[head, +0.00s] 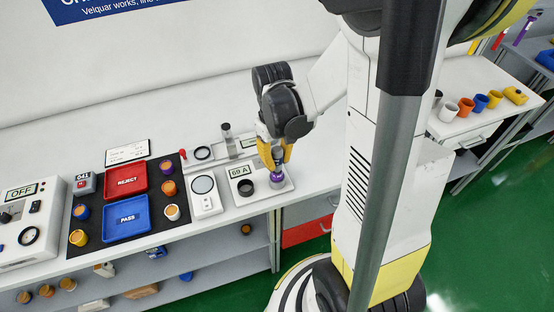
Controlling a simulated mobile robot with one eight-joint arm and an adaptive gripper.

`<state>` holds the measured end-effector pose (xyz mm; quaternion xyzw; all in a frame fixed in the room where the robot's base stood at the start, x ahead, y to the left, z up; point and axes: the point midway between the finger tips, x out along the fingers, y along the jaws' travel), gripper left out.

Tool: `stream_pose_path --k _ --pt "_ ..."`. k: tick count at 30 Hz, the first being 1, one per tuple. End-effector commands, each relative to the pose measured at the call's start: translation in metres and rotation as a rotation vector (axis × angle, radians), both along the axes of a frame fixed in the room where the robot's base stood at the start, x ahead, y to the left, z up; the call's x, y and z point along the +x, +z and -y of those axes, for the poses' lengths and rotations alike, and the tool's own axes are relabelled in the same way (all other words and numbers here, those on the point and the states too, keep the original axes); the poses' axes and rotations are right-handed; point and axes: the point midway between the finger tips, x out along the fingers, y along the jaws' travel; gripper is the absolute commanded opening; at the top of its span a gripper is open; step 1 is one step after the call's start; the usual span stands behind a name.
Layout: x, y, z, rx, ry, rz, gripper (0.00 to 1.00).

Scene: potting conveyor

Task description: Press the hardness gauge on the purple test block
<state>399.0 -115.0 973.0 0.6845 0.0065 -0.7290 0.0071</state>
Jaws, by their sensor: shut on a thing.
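The purple test block (276,178) sits on the right part of a white plate (262,196), below my gripper (275,161). The plate also carries a card reading "69 A" (239,171) and a dark round piece (246,187). My gripper points down with yellow fingers, shut on a small greyish thing, apparently the hardness gauge. The fingers hide most of it. Its lower end is right at the top of the purple block; I cannot tell whether they touch.
Left of the plate are a white device with a round dial (204,186), a red REJECT tray (126,180), a blue PASS tray (127,218) and several small pots on a black mat (155,227). Behind stands a grey upright fixture (229,142). The bench's front edge is close.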

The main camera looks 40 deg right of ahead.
Motion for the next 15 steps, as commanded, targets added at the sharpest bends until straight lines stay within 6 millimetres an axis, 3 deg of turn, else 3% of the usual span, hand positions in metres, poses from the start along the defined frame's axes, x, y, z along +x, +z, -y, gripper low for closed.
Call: stream_pose_path --k 15 --pt "-0.0006 0.0024 -0.0002 0.0 0.0 -0.001 0.0"
